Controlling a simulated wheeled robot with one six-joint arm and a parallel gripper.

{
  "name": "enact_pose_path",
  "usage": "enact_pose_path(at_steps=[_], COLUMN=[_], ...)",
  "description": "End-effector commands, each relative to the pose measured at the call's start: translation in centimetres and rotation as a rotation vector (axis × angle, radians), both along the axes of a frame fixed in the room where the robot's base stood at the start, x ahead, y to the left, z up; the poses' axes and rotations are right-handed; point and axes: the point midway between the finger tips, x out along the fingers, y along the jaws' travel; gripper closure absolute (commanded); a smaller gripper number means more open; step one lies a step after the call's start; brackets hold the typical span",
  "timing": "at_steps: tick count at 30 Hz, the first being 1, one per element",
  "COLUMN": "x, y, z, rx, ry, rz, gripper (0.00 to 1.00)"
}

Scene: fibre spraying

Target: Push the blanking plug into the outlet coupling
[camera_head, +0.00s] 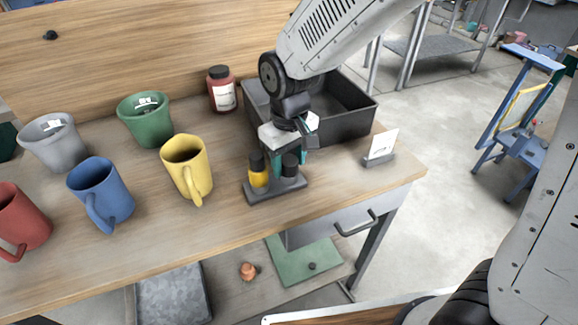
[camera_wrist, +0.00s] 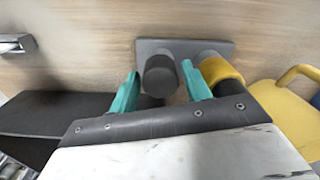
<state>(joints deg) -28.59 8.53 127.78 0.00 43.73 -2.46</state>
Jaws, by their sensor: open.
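I see nothing that is clearly marked as the blanking plug or the outlet coupling. A small grey stand (camera_head: 262,196) on the bench holds two upright pieces. One is a dark cylinder (camera_head: 290,168); the other is yellow with a dark top (camera_head: 258,176). My gripper (camera_head: 292,158) is over the stand with its teal fingers pointing down, open. In the wrist view the dark cylinder (camera_wrist: 160,77) shows between the two fingertips, with visible gaps at its sides. The yellow piece (camera_wrist: 221,70) is just right of the right finger. The lower part of the dark cylinder is partly hidden.
A dark open bin (camera_head: 352,108) stands behind my gripper, and a white card in a holder (camera_head: 380,148) is to the right. A yellow mug (camera_head: 186,166) and several other cups stand left. A red jar (camera_head: 222,92) is at the back. The bench front has a drawer handle (camera_head: 357,225).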

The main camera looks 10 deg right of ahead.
Motion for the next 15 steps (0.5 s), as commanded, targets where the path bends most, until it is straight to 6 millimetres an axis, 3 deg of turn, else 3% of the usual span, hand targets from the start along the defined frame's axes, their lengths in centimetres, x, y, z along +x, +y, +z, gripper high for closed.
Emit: enact_pose_path(at_steps=[8, 12, 15], x=[0.01, 0.01, 0.02], y=[0.00, -0.02, -0.01], z=[-0.50, -0.49, -0.47], rx=[0.001, 0.001, 0.001], ry=[-0.001, -0.001, -0.001], rz=[0.000, 0.000, 0.000], gripper=[0.52, 0.86, 0.88])
